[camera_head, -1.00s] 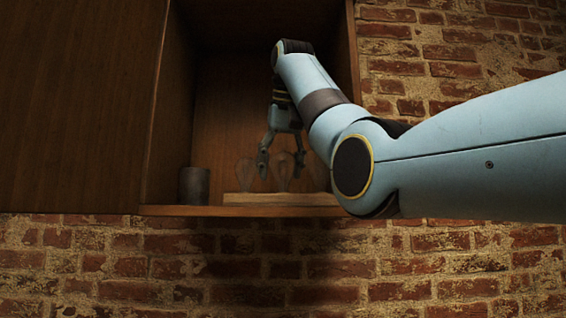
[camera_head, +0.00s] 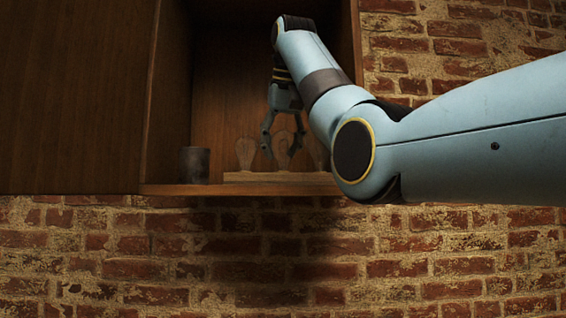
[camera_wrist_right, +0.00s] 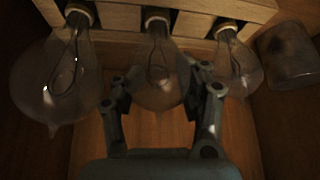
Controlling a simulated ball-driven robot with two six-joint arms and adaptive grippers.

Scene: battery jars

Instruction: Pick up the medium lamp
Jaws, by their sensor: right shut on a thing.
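The medium lamp (camera_wrist_right: 157,75), a clear glass bulb, is the middle one of three in the right wrist view. It stands in a wooden holder (camera_wrist_right: 190,18) and also shows in the head view (camera_head: 283,158). My right gripper (camera_wrist_right: 162,92) has its fingers on either side of the medium lamp's glass, shut on it; it shows in the head view too (camera_head: 282,148). The lamp's base is still at the holder. A larger lamp (camera_wrist_right: 65,85) is at the left of the wrist view, a smaller one (camera_wrist_right: 235,68) at the right. My left gripper is not in view.
A dark grey cup (camera_head: 195,165) stands left of the holder; it shows at the right of the wrist view (camera_wrist_right: 288,55). The cabinet walls (camera_head: 170,95) and shelf edge (camera_head: 230,190) enclose the lamps. The neighbouring lamps are close to my fingers.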

